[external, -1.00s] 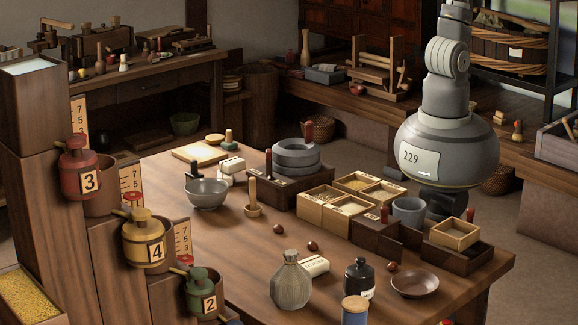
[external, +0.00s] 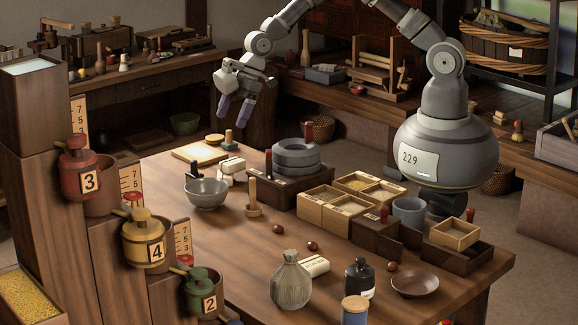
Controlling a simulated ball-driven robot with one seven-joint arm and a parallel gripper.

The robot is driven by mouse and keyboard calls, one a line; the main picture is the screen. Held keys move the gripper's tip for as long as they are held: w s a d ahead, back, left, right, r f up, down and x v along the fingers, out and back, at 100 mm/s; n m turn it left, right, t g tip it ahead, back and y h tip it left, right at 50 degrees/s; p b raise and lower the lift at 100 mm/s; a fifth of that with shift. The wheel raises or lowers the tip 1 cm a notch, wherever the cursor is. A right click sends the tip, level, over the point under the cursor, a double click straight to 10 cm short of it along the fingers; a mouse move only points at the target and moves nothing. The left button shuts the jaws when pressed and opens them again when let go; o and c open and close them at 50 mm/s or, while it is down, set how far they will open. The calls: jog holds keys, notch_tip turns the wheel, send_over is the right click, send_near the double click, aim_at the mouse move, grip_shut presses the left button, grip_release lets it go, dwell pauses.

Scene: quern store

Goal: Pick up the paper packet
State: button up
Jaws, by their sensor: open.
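A pale, wrapped paper packet (external: 316,266) with dark marks lies on the table behind the tied sack, which hides part of it. I cannot tell which of the two is the task's packet. My gripper (external: 235,108) hangs in the air above and beyond the table's far left edge. Its two fingers point down, apart and empty. It touches neither packet.
The tied sack (external: 290,282), a black jar (external: 359,279) and a brown dish (external: 414,284) stand at the front. A grey bowl (external: 206,193), a stone quern (external: 296,158) and grain boxes (external: 324,212) stand farther back. The table's left middle is mostly clear.

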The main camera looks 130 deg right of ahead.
jog(key=y, duration=0.1)
send_near(233, 161)
jog(key=shift+x, duration=1)
jog(key=b+x, duration=0.2)
jog(key=x, duration=0.1)
jog(key=b+x, duration=0.2)
jog(key=x, duration=0.2)
jog(key=shift+s+d, duration=0.1)
jog(key=shift+s, duration=0.15)
jog(key=shift+w+f, duration=0.15)
jog(key=shift+f, duration=0.1)
jog(key=shift+r, duration=0.15)
jog(key=c, duration=1.1)
jog(key=shift+c, duration=0.2)
